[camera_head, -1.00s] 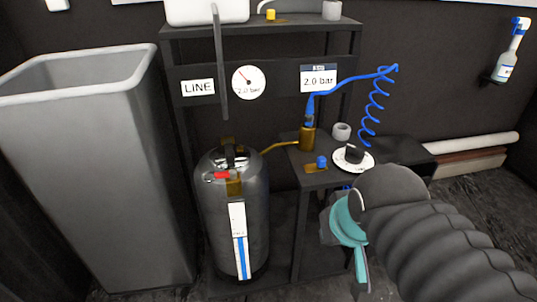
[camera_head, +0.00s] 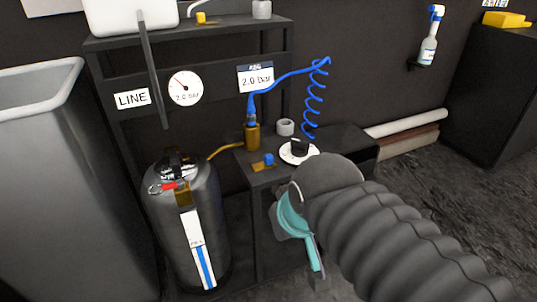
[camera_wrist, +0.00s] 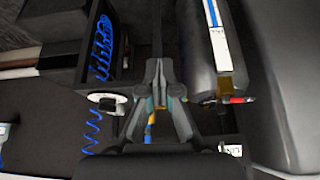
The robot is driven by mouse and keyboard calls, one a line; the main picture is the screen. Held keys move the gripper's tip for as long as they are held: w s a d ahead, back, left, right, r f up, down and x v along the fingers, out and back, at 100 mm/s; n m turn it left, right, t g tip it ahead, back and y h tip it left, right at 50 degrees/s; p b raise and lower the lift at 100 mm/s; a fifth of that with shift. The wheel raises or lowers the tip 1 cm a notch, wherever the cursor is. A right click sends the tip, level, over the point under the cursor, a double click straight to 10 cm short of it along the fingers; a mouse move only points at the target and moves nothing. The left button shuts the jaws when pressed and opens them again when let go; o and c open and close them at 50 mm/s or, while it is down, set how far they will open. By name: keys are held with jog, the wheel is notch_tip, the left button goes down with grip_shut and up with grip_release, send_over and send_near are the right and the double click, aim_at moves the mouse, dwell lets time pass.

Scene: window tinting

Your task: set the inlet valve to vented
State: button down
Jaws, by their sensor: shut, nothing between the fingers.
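I cannot tell for certain which fitting is the inlet valve. A black knob on a white round dial (camera_head: 299,153) sits on the small dark stand; the dial also shows in the wrist view (camera_wrist: 103,98), left of my gripper. A blue knob (camera_head: 268,159) on a brass plate is beside it. A steel tank (camera_head: 186,225) has a red lever (camera_head: 168,186) on top, seen right of my gripper in the wrist view (camera_wrist: 237,100). My gripper (camera_wrist: 158,68) is shut and empty, apart from these fittings. My arm hides it in the head view. Dial markings are too small to read.
A rack carries a LINE sign (camera_head: 132,98), a gauge (camera_head: 185,88) and a 2.0 bar display (camera_head: 256,78). A blue coiled hose (camera_head: 315,95) hangs over the stand. A large grey bin (camera_head: 75,180) stands left of the tank. Open floor (camera_head: 440,180) lies right.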

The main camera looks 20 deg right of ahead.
jog(key=shift+w+r, duration=0.1)
jog(key=w+d+r+m+g, duration=0.2)
jog(key=w+r+m, duration=0.3)
jog(key=w, duration=0.2)
jog(key=m+g+y, duration=0.4)
jog(key=m, duration=0.8)
send_near(269, 159)
jog(key=d, duration=0.1)
jog(key=w+d, duration=0.1)
jog(key=d+r, duration=0.1)
jog(key=d, duration=0.1)
jog(key=shift+w+p, duration=0.2)
jog(key=shift+p, duration=0.2)
jog(key=b+x, duration=0.1)
jog(key=x, duration=0.9)
jog(key=shift+a+r, duration=0.1)
jog(key=shift+a, duration=0.05)
